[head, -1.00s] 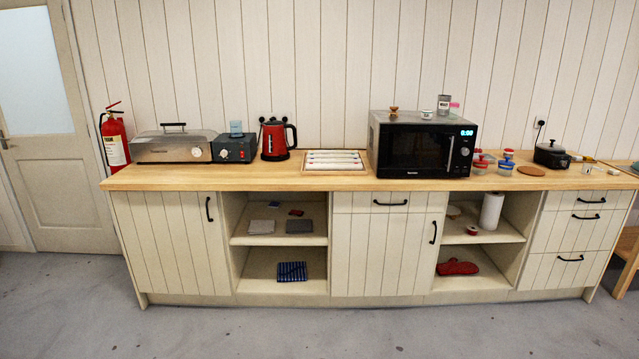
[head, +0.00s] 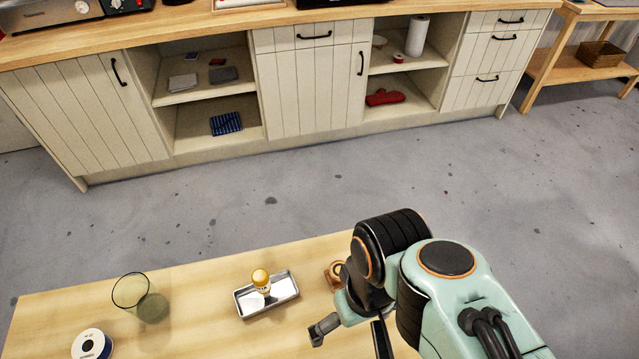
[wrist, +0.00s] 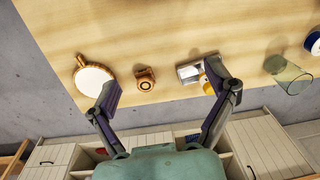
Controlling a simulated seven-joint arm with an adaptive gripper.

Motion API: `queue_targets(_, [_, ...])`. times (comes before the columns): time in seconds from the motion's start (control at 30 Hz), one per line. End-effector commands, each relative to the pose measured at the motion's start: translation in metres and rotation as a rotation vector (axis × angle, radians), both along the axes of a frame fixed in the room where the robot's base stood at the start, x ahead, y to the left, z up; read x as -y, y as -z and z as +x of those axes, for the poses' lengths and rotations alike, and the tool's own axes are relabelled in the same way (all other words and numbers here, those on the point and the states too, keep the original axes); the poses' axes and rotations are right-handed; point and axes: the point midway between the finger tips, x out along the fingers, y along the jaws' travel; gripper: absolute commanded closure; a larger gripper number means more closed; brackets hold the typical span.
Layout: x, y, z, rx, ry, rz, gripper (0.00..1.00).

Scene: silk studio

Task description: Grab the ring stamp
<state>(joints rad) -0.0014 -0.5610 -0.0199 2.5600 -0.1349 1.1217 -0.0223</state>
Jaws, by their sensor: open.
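A small wooden piece with a dark ring on its face (wrist: 146,79), which looks like the ring stamp, lies on the wooden table in the wrist view. It shows in part beside my arm in the head view (head: 333,274). My gripper (wrist: 165,86) is open and empty. In the wrist view its fingers are spread on either side of the wooden piece, apart from it. How high they are above the table I cannot tell. In the head view my gripper (head: 351,334) hangs over the table's near right part, partly hidden by my arm.
A metal tray (head: 245,305) bears a yellow-topped item (head: 261,280); one finger overlaps it in the wrist view. A round white piece with a tan rim (wrist: 94,78) lies by the other finger. A green glass (head: 130,292) and white-blue roll (head: 91,346) stand left.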

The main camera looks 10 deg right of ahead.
Motion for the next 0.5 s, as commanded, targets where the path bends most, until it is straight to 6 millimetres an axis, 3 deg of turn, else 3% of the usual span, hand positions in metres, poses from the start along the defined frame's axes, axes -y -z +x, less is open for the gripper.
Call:
queue_targets(0.07, [-0.001,-0.003,0.015,0.076,-0.021,0.003,0.15])
queue_targets(0.17, [0.000,-0.013,0.055,0.232,-0.047,0.005,0.15])
queue_targets(0.27, [0.006,-0.009,0.100,0.307,-0.062,-0.003,0.15])
queue_targets(0.37, [0.013,0.005,0.136,0.331,-0.066,-0.017,0.15])
queue_targets(0.5, [0.027,0.049,0.176,0.300,-0.063,-0.045,0.15])
